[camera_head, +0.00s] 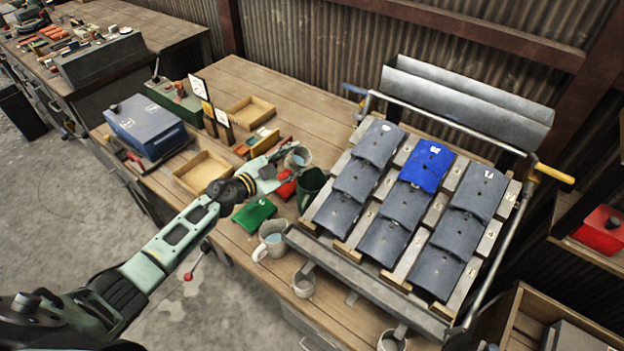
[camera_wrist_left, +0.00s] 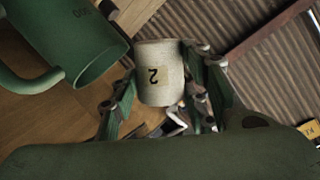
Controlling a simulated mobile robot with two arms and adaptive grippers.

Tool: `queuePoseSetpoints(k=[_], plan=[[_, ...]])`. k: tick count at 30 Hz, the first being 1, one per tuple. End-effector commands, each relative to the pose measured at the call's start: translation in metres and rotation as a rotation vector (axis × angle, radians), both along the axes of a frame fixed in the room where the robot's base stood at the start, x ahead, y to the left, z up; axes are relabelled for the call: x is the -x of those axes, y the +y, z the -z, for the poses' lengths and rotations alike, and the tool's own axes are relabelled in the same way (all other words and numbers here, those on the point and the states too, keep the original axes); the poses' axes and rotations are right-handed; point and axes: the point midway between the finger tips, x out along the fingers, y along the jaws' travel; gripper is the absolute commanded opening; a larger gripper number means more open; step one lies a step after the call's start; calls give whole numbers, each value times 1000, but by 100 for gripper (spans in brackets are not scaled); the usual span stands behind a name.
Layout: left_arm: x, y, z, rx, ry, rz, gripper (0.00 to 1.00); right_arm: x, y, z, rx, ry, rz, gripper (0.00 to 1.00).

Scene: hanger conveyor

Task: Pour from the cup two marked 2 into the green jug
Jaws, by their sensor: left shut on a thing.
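My left gripper (camera_head: 284,166) is shut on the grey cup (camera_head: 298,157), which also shows in the left wrist view (camera_wrist_left: 159,75) with a black 2 on its side. Its fingers grip both sides of the cup. In the head view the cup's open top shows a bluish inside, and it is up near the green jug. The dark green jug (camera_head: 311,186) stands on the wooden table, just below and right of the cup in the head view. In the wrist view the jug (camera_wrist_left: 65,40) is at upper left, with its handle to the left. My right gripper is out of view.
A whitish mug (camera_head: 271,240) and a small cup (camera_head: 304,284) stand nearer on the table (camera_head: 235,75). A metal rack (camera_head: 340,273) with grey and blue panels fills the right side.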

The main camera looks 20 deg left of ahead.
Motion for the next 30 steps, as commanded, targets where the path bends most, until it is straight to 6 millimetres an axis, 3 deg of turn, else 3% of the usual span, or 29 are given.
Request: queuePoseSetpoints(k=[30], plan=[[1, -2, 0, -189, -69, 1, 16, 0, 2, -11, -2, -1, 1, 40]])
